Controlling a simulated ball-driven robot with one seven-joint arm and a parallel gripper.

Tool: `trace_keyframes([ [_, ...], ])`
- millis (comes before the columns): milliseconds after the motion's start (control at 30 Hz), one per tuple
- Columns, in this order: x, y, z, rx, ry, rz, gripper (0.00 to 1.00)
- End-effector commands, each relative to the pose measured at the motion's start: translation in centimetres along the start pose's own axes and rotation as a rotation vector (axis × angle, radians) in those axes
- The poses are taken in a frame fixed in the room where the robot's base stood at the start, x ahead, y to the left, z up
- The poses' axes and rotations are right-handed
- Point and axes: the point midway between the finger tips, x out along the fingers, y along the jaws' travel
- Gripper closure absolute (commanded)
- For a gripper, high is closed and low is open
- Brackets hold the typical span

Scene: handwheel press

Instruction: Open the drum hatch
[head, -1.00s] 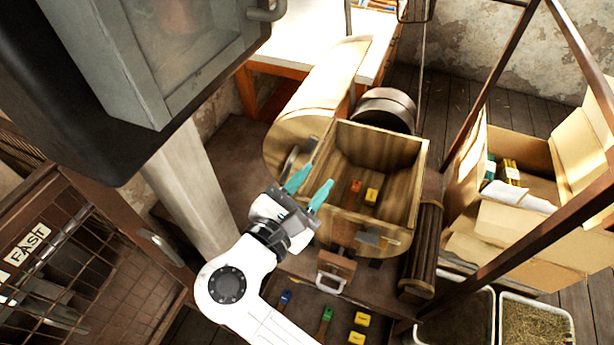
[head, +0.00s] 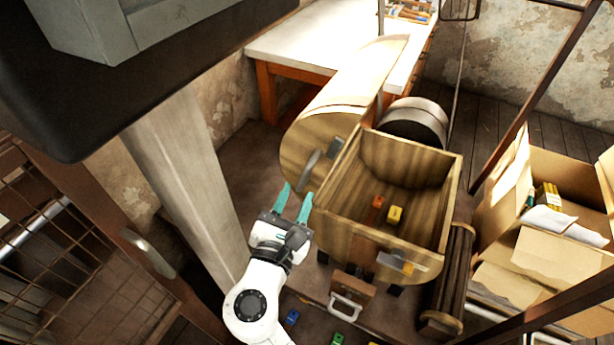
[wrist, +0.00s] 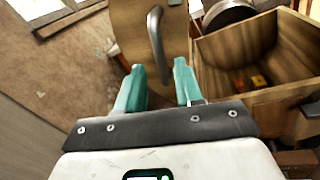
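The wooden drum (head: 345,95) lies on its side left of centre in the head view, with a curved pale top. A grey bar handle (head: 309,168) stands on its round end face (head: 300,140), which looks closed; I cannot make out a separate hatch edge. In the wrist view the handle (wrist: 156,35) shows upright on the wooden face (wrist: 130,25), ahead of the fingertips. My gripper (head: 296,193) has teal fingers, open and empty. It is just short of the handle, roughly in line with it in the wrist view (wrist: 159,70), with no visible contact.
An open wooden bin (head: 400,170) holding a red and a yellow block stands directly right of my gripper. A thick pale post (head: 180,170) rises at left, beside a mesh door (head: 70,240). A cardboard box (head: 550,210) stands at right. A white-topped table (head: 310,45) is behind.

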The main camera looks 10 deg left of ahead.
Motion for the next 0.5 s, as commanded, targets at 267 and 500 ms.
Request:
trace_keyframes([
  [267, 4.5, 0.0, 0.0, -0.001, -0.001, -0.002, 0.64],
  [500, 6.0, -0.1, 0.0, -0.001, 0.0, -0.002, 0.64],
])
